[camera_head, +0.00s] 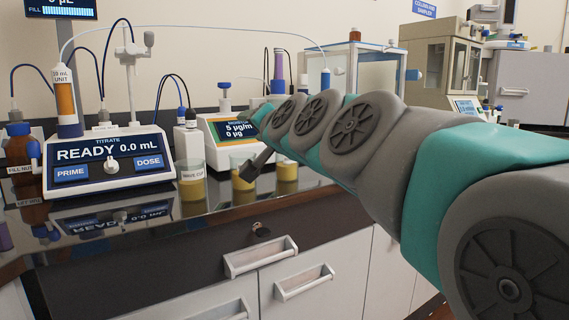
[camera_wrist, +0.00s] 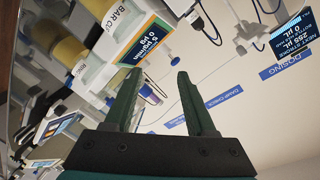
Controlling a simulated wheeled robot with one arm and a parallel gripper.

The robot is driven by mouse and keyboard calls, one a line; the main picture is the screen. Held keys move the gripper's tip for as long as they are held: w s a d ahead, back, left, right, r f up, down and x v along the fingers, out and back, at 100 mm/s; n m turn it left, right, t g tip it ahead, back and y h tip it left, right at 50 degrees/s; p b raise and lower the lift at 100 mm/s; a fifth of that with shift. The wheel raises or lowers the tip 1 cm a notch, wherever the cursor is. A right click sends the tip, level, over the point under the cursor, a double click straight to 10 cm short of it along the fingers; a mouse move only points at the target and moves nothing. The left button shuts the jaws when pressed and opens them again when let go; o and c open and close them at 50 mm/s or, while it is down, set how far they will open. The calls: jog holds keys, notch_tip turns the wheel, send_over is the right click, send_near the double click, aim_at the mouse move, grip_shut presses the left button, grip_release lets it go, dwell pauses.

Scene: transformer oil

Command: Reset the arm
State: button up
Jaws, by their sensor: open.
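My arm, grey and teal, reaches in from the right side of the head view over the front of the bench. A dark finger of my gripper (camera_head: 256,164) shows in front of a beaker of yellow liquid (camera_head: 242,182). The rest of the gripper is hidden behind the arm there. In the wrist view my gripper (camera_wrist: 157,76) has its two dark fingers spread apart with nothing held between them. That view is tilted, with the bench gear along its left side and the wall on the right.
The titrator (camera_head: 110,165) reads READY 0.0 mL at left on the glossy black bench. A waste cup (camera_head: 191,181) and another yellow beaker (camera_head: 287,172) stand near the gripper. A white meter (camera_head: 228,130) is behind. Drawers with handles (camera_head: 260,256) lie below.

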jog(key=s+d+f+n+g+h, duration=0.1)
jog(key=s+d+f+g, duration=0.25)
jog(key=f, duration=0.55)
jog(key=s+d+f+n+g+h, duration=0.1)
jog(key=s+d+f+g, duration=0.1)
jog(key=s+f, duration=0.45)
jog(key=s+d+f+n+g+h, duration=0.1)
jog(key=s+d+f+n+g, duration=0.15)
jog(key=f, duration=0.75)
jog(key=s+d+f+g+h+b, duration=0.2)
jog(key=s+d+f+g, duration=0.2)
jog(key=s+f, duration=0.6)
jog(key=s+d+f+g+h+b, duration=0.1)
jog(key=s+d+f+g+h, duration=0.1)
jog(key=s+d+f+g, duration=0.3)
jog(key=s+d+f, duration=0.2)
jog(key=s+f, duration=0.1)
jog(key=s, duration=0.3)
jog(key=s+d+f, duration=0.2)
jog(key=s+f, duration=0.1)
jog(key=s, duration=0.2)
jog(key=shift+s+b, duration=0.35)
jog(key=shift+b, duration=0.05)
